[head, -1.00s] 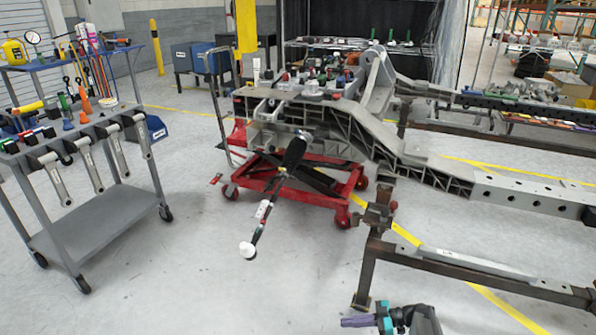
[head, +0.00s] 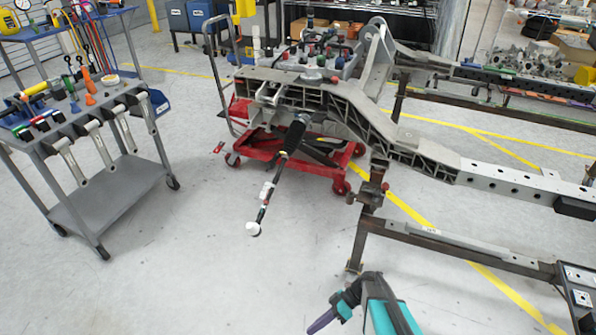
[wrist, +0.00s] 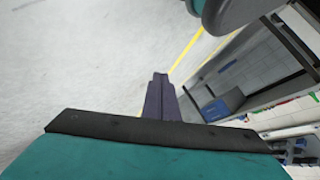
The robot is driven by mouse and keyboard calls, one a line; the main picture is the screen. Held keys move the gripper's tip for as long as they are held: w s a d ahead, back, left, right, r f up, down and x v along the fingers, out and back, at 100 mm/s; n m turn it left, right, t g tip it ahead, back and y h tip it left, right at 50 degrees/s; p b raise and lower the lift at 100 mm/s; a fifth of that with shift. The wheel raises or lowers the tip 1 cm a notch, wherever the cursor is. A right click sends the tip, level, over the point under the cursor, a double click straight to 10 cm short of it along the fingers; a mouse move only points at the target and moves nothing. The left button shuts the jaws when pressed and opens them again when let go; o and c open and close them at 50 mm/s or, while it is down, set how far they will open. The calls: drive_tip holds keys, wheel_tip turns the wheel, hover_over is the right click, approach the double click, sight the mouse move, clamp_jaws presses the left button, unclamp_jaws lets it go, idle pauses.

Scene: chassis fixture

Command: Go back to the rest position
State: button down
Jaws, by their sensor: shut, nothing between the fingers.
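My gripper (head: 316,327) shows at the bottom edge of the head view, with its purple fingers pointing down and left. My teal arm is to the right of it. In the wrist view, the two purple fingers (wrist: 160,85) lie together and nothing shows between them. The gripper is shut and empty. Bare grey floor shows around it in the head view, and it appears apart from the chassis frame (head: 400,150).
A grey tool cart (head: 105,205) stands at the left. A red wheeled trolley (head: 265,150) sits under the chassis. The floor (head: 180,290) between cart and fixture is clear.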

drive_tip(key=s+r+m+g+h+p, duration=0.1)
drive_tip(key=s+r+m+h+p, duration=0.2)
drive_tip(key=s, duration=0.4)
drive_tip(key=s+d+r+m+h+p, duration=0.2)
drive_tip(key=s+d+m+h, duration=0.4)
drive_tip(key=d+m, duration=0.4)
drive_tip(key=shift+s+d+m+t+h+p, duration=0.35)
drive_tip(key=shift+s+d+p, duration=0.2)
drive_tip(key=shift+p, duration=0.25)
drive_tip(key=shift+d, duration=0.1)
